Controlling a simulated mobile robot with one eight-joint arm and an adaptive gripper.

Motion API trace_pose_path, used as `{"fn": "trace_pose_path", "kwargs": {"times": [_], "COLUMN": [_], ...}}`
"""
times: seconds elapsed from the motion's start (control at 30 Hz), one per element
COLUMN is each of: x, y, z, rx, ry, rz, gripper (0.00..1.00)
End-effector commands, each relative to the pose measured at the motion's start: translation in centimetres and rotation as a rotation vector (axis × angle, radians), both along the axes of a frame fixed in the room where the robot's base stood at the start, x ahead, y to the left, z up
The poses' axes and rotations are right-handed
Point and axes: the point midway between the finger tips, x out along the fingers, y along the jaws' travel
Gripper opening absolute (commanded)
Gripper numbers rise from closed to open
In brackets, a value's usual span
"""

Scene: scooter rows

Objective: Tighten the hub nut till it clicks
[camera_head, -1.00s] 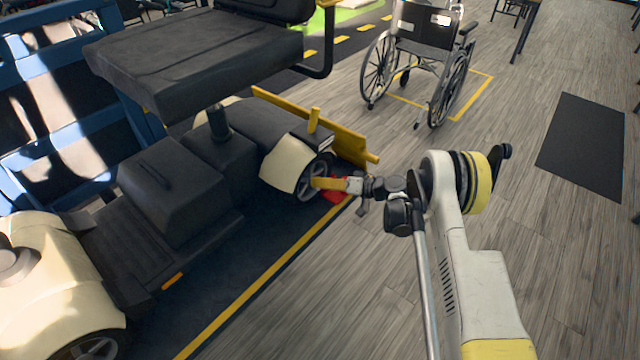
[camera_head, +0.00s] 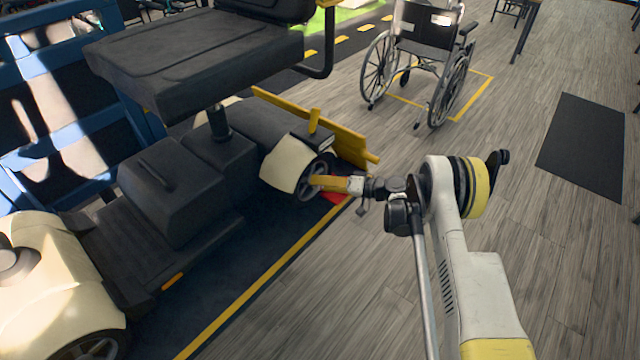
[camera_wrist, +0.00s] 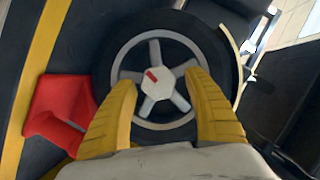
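The hub nut (camera_wrist: 156,86) is a pale grey hexagon with a red mark, at the centre of the scooter's wheel (camera_wrist: 125,58) in the wrist view. The wheel has grey spokes and a black tyre; it also shows in the head view (camera_head: 304,187), under a cream fender. My gripper (camera_wrist: 161,79) has its yellow fingers spread, one tip to each side of the nut, with gaps between. In the head view my gripper (camera_head: 314,181) points left at the wheel. Whether the tips are level with the nut or short of it, I cannot tell.
A red block (camera_wrist: 58,112) lies on the floor beside the tyre, left of my fingers in the wrist view. A yellow bar (camera_head: 340,142) runs behind the wheel. A wheelchair (camera_head: 420,60) stands farther back.

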Motion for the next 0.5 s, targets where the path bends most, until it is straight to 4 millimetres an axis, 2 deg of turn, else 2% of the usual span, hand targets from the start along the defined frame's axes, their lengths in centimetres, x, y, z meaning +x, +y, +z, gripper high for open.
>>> {"fn": "trace_pose_path", "kwargs": {"times": [0.27, 0.37, 0.5], "x": [-0.1, -0.5, -1.4], "y": [-0.4, -1.5, -4.2], "z": [0.0, 0.3, 1.0], "rx": [-0.001, -0.001, -0.001], "ry": [0.001, 0.0, 0.0], "rz": [0.0, -0.002, -0.003], "gripper": [0.61, 0.61, 0.61]}}
